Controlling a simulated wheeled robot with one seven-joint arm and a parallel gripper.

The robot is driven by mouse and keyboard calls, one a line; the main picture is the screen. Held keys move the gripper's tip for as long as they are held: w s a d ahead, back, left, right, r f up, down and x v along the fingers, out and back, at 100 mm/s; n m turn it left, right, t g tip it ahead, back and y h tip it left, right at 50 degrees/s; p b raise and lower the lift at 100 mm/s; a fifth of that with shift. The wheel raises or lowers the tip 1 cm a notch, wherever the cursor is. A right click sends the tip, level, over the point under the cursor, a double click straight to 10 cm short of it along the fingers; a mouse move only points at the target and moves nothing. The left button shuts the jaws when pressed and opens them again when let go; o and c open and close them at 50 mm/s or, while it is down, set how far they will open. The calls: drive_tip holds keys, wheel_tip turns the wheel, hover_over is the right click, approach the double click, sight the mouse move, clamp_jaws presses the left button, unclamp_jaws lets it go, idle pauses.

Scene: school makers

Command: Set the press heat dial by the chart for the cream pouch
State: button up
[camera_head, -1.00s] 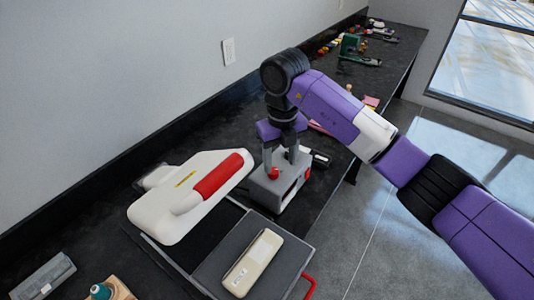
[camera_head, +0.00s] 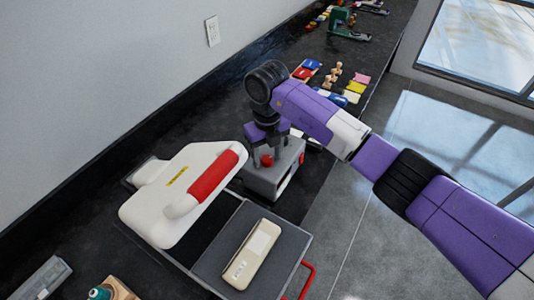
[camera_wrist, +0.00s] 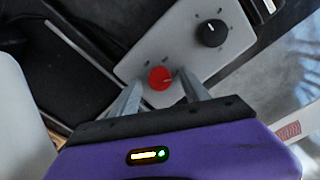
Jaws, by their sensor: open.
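The grey control box (camera_head: 262,182) stands on the bench beside the heat press (camera_head: 185,195), which is white with a red handle. The box has a red dial (camera_wrist: 160,78) and a black dial (camera_wrist: 211,33), each with a pale pointer mark. My gripper (camera_head: 268,160) is over the box, pointing down. In the wrist view its open fingers (camera_wrist: 163,88) stand on either side of the red dial; I cannot tell whether they touch it. The cream pouch (camera_head: 242,268) lies on the press's grey lower plate (camera_head: 218,262). I cannot pick out a readable chart.
A red loop handle (camera_head: 308,278) sticks out at the plate's front. Wooden figures (camera_head: 333,76) and coloured pieces lie farther along the black bench. A green tool (camera_head: 342,22) stands at the far end. A grey block (camera_head: 42,280) and a green-topped item (camera_head: 99,293) are near left.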

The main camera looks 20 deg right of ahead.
drive_tip(key=shift+c, duration=0.4)
clamp_jaws()
